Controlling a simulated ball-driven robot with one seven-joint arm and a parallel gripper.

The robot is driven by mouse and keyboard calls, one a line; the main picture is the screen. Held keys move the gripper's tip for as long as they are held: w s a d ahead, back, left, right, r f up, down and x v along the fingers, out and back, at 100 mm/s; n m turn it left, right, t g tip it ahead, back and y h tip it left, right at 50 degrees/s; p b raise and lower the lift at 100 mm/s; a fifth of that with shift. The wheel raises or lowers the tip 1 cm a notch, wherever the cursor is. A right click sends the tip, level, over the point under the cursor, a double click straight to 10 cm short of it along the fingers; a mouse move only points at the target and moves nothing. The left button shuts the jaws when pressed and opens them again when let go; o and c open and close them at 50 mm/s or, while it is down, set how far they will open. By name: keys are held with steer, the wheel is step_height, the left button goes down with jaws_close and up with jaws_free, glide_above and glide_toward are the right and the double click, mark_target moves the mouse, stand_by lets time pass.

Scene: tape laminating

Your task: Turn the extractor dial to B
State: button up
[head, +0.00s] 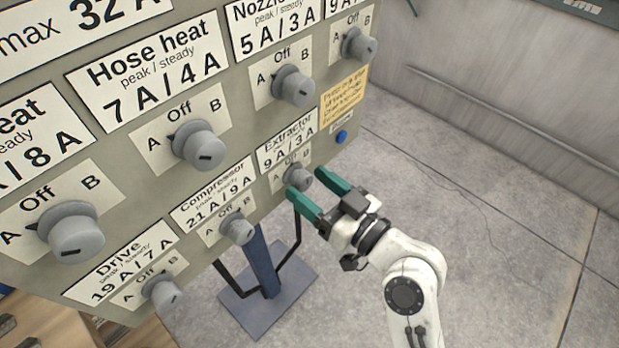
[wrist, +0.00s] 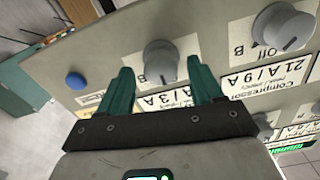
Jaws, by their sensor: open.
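The extractor dial (head: 298,178) is a grey round knob on the lower right of the panel, under the label "Extractor 9 A / 3 A". Its plate is partly covered by my gripper, and I cannot tell which letter it points to. My gripper (head: 306,182) is open, with its green fingers at the dial, one on either side in the picture. In the wrist view the dial (wrist: 160,62) shows between the two fingertips, with a dark mark on its face. I cannot tell whether the fingers touch it.
The compressor dial (head: 237,230) is close at lower left, and the nozzle dial (head: 293,86) is above. A blue button (head: 341,137) and a yellow note (head: 343,98) are at upper right. A blue stand (head: 265,265) is below the panel. Grey floor at right is clear.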

steer(key=shift+w+a, duration=0.35)
steer(key=shift+a, duration=0.15)
steer(key=c, duration=1.1)
steer(key=shift+o, duration=0.2)
